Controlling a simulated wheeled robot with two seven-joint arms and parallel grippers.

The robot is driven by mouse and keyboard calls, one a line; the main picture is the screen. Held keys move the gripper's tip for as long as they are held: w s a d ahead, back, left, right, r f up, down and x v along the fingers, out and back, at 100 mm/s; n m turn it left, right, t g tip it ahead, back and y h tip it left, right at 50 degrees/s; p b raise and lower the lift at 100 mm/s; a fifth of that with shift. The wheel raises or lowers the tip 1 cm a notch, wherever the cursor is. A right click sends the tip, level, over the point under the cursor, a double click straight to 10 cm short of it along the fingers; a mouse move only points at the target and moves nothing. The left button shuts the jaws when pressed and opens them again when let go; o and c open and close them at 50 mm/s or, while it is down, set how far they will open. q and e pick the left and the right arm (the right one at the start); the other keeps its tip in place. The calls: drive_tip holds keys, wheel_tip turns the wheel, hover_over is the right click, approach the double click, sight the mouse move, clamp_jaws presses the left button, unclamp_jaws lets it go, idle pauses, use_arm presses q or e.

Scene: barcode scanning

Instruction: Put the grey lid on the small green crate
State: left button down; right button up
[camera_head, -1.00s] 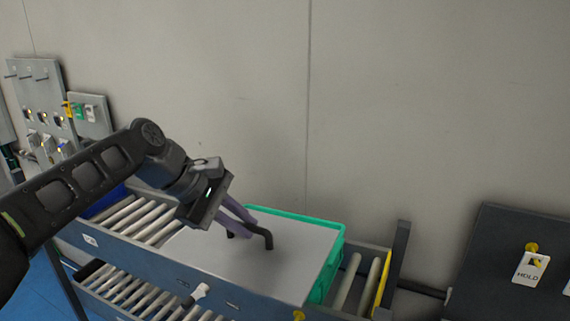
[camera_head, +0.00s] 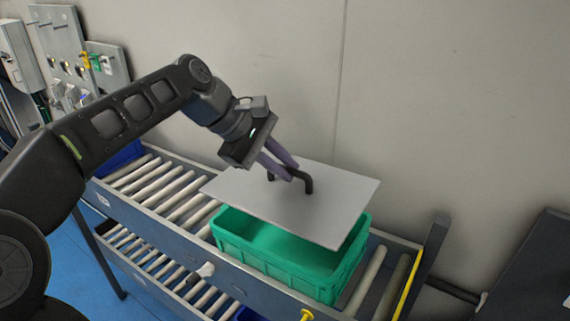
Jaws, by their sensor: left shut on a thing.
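The grey lid (camera_head: 318,214) is a flat plate with a black handle (camera_head: 306,181) on top. My left gripper (camera_head: 292,174) is shut on this handle and holds the lid in the air, slightly tilted. The small green crate (camera_head: 275,258) stands on the upper roller shelf under the lid. The lid hangs apart from the crate's front rim and hides the crate's back part. Part of the crate's inside shows below the lid's front edge. My right gripper is not in view.
The roller rack has an upper row of rollers (camera_head: 163,188) left of the crate and a lower row (camera_head: 150,262). A blue bin (camera_head: 122,157) sits at the upper shelf's left end. A grey post (camera_head: 431,255) rises at the right. The wall is behind.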

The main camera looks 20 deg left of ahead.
sight(290, 185)
use_arm(q)
drive_tip(key=shift+f, duration=0.1)
wheel_tip(290, 185, down, 3)
drive_tip(key=b, duration=0.3)
drive_tip(key=shift+f, duration=0.2)
wheel_tip(290, 185, down, 5)
drive_tip(key=b, duration=0.4)
drive_tip(key=shift+b, duration=0.3)
drive_tip(key=c, duration=1.3)
unclamp_jaws()
drive_tip(key=shift+c, duration=0.2)
drive_tip(key=shift+f, duration=0.1)
